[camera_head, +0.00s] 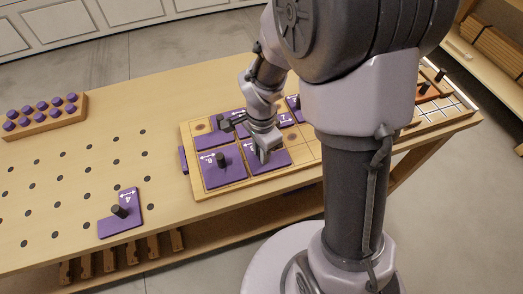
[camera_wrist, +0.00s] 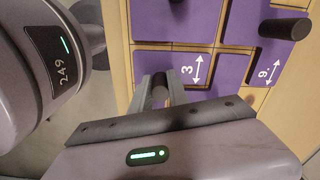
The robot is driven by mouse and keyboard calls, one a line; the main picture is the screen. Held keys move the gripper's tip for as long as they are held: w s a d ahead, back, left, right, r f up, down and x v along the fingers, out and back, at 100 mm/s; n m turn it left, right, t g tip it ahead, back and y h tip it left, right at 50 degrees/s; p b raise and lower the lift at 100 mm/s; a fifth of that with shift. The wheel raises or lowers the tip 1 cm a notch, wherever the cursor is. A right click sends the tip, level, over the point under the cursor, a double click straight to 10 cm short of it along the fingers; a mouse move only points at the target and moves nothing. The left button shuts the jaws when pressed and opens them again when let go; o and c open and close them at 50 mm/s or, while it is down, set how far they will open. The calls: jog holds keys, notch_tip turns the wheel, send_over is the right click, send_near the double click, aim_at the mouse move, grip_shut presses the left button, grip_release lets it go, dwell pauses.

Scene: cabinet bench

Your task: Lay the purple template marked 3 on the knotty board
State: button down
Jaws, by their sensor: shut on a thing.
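The purple template marked 3 (camera_wrist: 212,72) lies in the middle of the wrist view, its number and double arrow showing and its lower part hidden by my gripper. My gripper (camera_wrist: 160,97) is shut on its dark upright knob. In the head view the template (camera_head: 274,158) sits in or just over a cell of the wooden gridded tray (camera_head: 215,192), under my gripper (camera_head: 263,152). I cannot tell whether it is lifted. A brown round spot (camera_head: 203,127) shows on bare wood at the tray's far left corner. I cannot tell which surface is the knotty board.
A purple template marked 9 or 6 (camera_head: 222,170) sits left of my gripper, with other purple templates behind. A template marked 4 (camera_head: 122,214) lies on the pegged bench top at left. A block of purple knobs (camera_head: 40,115) stands at far left. My arm hides the tray's right part.

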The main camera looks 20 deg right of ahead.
jog(key=shift+f, duration=0.1)
dwell(0.6)
jog(key=c, duration=0.8)
grip_release()
notch_tip(320, 180, up, 8)
jog(key=p, duration=0.6)
